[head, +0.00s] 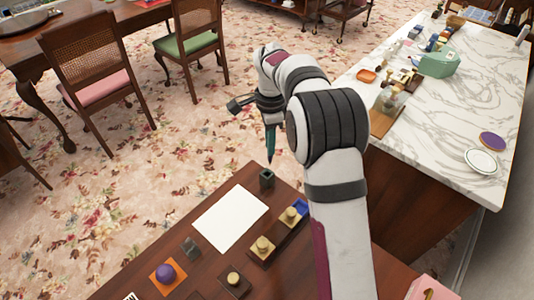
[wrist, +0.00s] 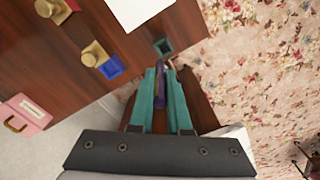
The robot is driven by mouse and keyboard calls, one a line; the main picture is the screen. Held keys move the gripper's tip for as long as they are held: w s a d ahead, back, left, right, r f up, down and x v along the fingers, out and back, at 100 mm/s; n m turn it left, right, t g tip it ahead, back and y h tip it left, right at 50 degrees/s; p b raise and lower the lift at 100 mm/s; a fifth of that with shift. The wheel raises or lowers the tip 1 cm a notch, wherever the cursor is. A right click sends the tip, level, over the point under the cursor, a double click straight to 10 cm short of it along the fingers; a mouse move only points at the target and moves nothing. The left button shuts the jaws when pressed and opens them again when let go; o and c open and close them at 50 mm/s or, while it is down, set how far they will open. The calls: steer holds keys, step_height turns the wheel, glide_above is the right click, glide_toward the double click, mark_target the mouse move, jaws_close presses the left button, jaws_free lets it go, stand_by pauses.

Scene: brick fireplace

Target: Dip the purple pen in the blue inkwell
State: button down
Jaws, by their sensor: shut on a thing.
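My gripper (head: 270,145) has teal fingers pointing down above the far edge of the wooden desk. In the wrist view its fingers (wrist: 161,90) are shut on a slim purple pen (wrist: 160,82). The pen's tip reaches a little past the fingertips; the pen is not clear in the head view. A small square open-topped inkwell (head: 266,178) stands on the desk below the fingers. It looks dark green-grey and shows just beyond the pen tip in the wrist view (wrist: 163,47). I cannot tell whether its ink is blue. The pen tip appears outside it.
White paper (head: 230,218) lies left of the inkwell. A second small dark square pot (head: 190,248) stands nearer. Brass-coloured stamps (head: 262,247), a blue block (head: 300,206) and a purple ball on an orange base (head: 166,272) stand on the desk. A marble counter (head: 447,120) is at right.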

steer(key=s+d, duration=0.7)
steer(key=s, duration=0.3)
steer(key=shift+s+d+f, duration=0.1)
steer(key=shift+d+f, duration=0.05)
steer(key=shift+f, duration=1.5)
steer(key=shift+s+d+f, duration=0.1)
steer(key=shift+f, duration=1.5)
steer(key=shift+f, duration=0.55)
step_height(320, 180, up, 7)
